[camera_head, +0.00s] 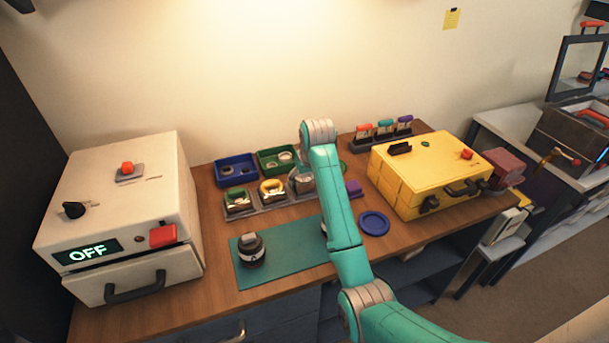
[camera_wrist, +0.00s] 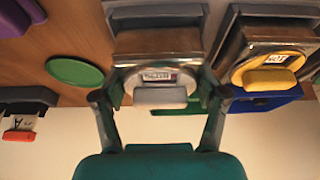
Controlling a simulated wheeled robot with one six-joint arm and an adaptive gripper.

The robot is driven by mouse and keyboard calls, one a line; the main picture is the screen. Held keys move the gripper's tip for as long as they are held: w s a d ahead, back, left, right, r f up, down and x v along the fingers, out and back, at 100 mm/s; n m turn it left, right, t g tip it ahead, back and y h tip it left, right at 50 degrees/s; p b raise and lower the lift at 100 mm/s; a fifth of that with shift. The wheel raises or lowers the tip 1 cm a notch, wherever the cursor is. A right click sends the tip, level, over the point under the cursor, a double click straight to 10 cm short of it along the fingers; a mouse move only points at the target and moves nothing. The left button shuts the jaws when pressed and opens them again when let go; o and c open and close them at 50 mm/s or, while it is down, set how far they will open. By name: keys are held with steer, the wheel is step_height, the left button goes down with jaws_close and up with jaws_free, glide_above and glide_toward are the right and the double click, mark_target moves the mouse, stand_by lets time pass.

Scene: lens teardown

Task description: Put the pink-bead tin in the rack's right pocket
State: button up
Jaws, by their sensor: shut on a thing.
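A metal tin (camera_wrist: 158,42) with a pale grey-white tab and a small printed label is held between the two fingers of my gripper (camera_wrist: 163,96). In the head view my gripper (camera_head: 299,178) and the tin (camera_head: 304,187) are at the right end of the grey rack (camera_head: 271,205), partly hidden by my arm. The tin is upright in or just over the right pocket; I cannot tell whether it rests on the floor. No pink beads show. A yellow-topped tin (camera_head: 272,188) sits in the middle pocket, a green-topped tin (camera_head: 237,200) in the left pocket.
Blue (camera_head: 237,169) and green (camera_head: 277,158) trays stand behind the rack. A dark jar (camera_head: 251,252) stands on the teal mat (camera_head: 285,262). A blue dish (camera_head: 374,223), yellow case (camera_head: 425,180) and card stand (camera_head: 384,137) are right of my arm. A white OFF box (camera_head: 115,215) stands left.

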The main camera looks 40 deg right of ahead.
steer(key=shift+f, duration=0.7)
steer(key=o, duration=1.3)
steer(key=shift+r, duration=4.5)
